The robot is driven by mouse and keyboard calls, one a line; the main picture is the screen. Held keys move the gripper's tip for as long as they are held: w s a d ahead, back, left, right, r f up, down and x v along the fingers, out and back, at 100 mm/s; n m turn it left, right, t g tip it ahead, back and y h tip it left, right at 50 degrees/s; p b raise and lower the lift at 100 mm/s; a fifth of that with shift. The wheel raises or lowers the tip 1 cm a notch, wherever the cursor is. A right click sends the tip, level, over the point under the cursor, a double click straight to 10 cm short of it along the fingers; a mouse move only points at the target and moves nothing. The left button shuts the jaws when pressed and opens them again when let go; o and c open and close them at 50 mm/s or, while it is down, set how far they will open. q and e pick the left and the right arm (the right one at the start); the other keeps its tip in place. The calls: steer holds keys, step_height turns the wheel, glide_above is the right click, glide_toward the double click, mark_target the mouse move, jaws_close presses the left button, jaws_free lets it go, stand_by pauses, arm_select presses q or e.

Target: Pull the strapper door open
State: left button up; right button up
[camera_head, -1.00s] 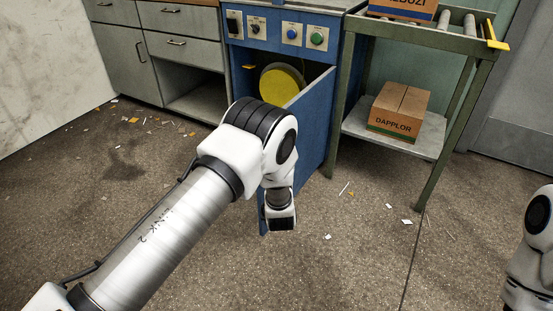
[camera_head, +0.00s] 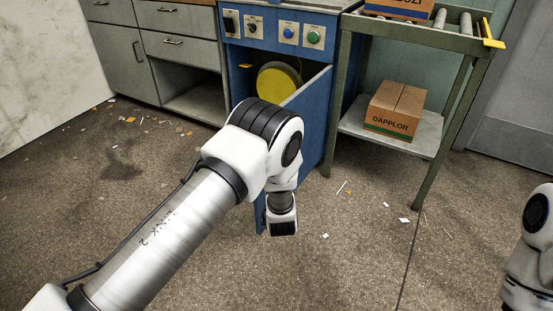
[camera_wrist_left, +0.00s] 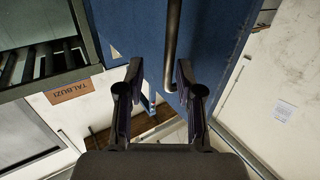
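The blue strapper (camera_head: 283,50) stands at the back, with its door (camera_head: 310,105) swung partly open toward me. A yellow reel (camera_head: 278,83) shows inside. My left arm's wrist covers much of the door in the head view, and the left gripper itself is hidden there. In the left wrist view, the blue door (camera_wrist_left: 210,40) carries a long dark bar handle (camera_wrist_left: 172,40). My left gripper (camera_wrist_left: 160,68) is open, its fingers apart on either side of the handle's lower end. I cannot tell whether either finger touches it. My right gripper is out of view.
A green roller stand (camera_head: 433,165) with a cardboard box (camera_head: 396,110) on its shelf stands right of the strapper. Grey cabinets (camera_head: 180,50) are at the back left. The floor in front is open, with small paper scraps.

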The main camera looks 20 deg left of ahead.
arm_select(q)
steer(key=v, duration=0.5)
steer(key=shift+s+d, duration=0.15)
steer(key=shift+s, duration=0.2)
steer(key=s+a+f+m+g+h, duration=0.1)
steer(key=s+a+f+g, duration=0.3)
steer(key=s+f, duration=0.4)
steer(key=s+a+f+g+h, duration=0.2)
steer(key=s+a+f+g, duration=0.15)
steer(key=s+f, duration=0.4)
steer(key=s+d+f+m+g+h, duration=0.2)
steer(key=s+d+g, duration=0.15)
steer(key=s, duration=0.75)
steer(key=s+d+f+m+g+h, duration=0.25)
steer(key=s+g, duration=0.25)
steer(key=s, duration=0.7)
step_height(320, 180, up, 36)
steer(key=p, duration=3.5)
steer(key=shift+w+a+n+p, duration=0.25)
steer(key=shift+a+n+p, duration=0.05)
steer(key=shift+a+n, duration=0.2)
